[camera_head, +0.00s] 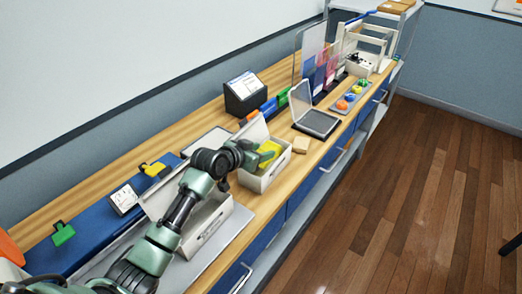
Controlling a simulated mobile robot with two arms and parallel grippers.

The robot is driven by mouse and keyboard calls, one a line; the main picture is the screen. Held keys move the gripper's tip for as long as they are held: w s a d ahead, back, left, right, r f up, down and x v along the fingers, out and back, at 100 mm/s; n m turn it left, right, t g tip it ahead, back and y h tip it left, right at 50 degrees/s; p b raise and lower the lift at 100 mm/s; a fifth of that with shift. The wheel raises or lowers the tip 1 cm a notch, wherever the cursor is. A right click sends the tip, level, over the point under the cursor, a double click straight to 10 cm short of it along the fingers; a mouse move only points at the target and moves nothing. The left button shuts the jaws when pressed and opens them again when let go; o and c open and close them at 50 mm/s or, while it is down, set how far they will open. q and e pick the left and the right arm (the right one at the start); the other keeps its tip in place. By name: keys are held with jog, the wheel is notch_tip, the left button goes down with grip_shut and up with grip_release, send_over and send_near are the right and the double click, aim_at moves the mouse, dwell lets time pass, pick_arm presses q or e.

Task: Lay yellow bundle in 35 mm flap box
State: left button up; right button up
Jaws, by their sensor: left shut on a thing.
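My left gripper (264,157) is shut on the yellow bundle (270,148), a bright yellow piece at the mouth of a white flap box (266,181). The box's flap (252,134) stands open at its back. The gripper hides part of the bundle, and I cannot tell whether the bundle touches the box floor. A second white flap box (207,231) stands nearer, partly hidden behind my left arm. The labels on both boxes are too small to read. My right gripper is not in view.
A blue mat (92,228) holds a green piece (63,233), a white block (124,199) and a yellow-black piece (153,168). Beyond the boxes are a small wooden block (301,145), an open grey case (316,122), a dark display stand (244,95) and colored round pieces (348,98).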

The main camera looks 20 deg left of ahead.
pick_arm(q)
jog(key=shift+f, duration=0.4)
jog(key=o, duration=1.4)
jog(key=shift+r, duration=0.25)
jog(key=shift+r+p, duration=0.3)
jog(key=shift+r, duration=0.2)
jog(key=b+v, duration=0.2)
jog(key=v, duration=0.5)
jog(key=shift+s+a, duration=0.1)
jog(key=shift+s, duration=0.15)
